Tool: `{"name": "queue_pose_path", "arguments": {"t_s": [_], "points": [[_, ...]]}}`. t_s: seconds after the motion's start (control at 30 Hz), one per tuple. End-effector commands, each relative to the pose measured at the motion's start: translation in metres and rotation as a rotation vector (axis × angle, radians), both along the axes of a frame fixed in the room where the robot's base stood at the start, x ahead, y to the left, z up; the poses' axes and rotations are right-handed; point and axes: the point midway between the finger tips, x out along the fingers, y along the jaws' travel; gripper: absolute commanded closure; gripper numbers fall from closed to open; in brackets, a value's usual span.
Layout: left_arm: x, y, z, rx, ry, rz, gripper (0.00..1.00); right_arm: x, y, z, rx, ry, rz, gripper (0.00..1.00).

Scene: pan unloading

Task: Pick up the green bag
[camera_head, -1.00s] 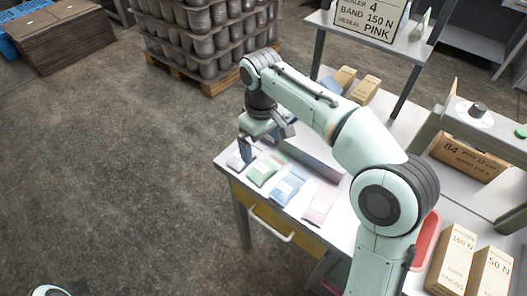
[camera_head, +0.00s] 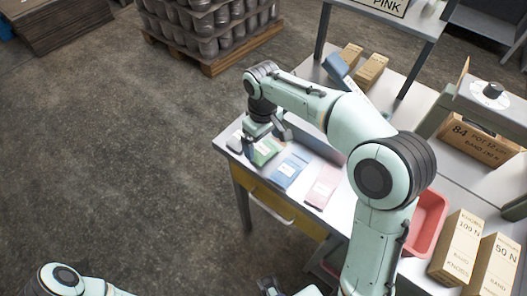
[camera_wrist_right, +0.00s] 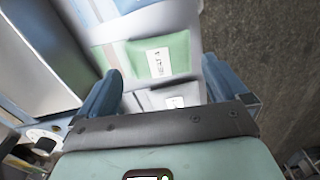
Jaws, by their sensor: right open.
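The green bag (camera_head: 268,150) lies flat near the left end of the table, partly hidden by my right gripper. My right gripper (camera_head: 265,146) is open and points down over it. In the right wrist view the green bag (camera_wrist_right: 172,50), with a white label, shows beyond and between the two fingers (camera_wrist_right: 160,88). Nothing is held. A grey bag (camera_wrist_right: 170,98) lies beside the green one, nearer the gripper's base in that view. Parts of my left arm show along the bottom edge of the head view, but its fingers cannot be made out.
A blue bag (camera_head: 288,171) and a pink bag (camera_head: 322,187) lie in a row to the right of the green one. A red tray (camera_head: 428,222) and cartons (camera_head: 458,248) stand further right. A divider runs behind the bags. Open floor lies left of the table.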

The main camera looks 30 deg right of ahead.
Motion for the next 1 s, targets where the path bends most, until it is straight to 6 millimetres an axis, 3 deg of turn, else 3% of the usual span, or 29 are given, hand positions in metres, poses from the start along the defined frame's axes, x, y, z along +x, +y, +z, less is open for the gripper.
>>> {"name": "queue_pose_path", "arguments": {"t_s": [0.2, 0.47, 0.63, 1.0], "points": [[-0.002, 0.0, -0.005, 0.0, 0.002, -0.001, 0.57, 0.0, 0.0, -0.028, 0.001, 0.001, 0.0, 0.0], [-0.001, 0.0, -0.005, 0.001, 0.002, 0.0, 0.57, 0.001, 0.0, -0.029, 0.0, -0.001, 0.0, 0.0], [-0.001, 0.0, -0.005, 0.001, 0.001, 0.0, 0.57, 0.001, 0.0, -0.029, 0.0, -0.001, 0.0, 0.55], [-0.001, 0.0, -0.004, 0.0, 0.001, 0.001, 0.57, 0.001, 0.0, -0.025, 0.001, -0.002, 0.0, 0.56]]}}
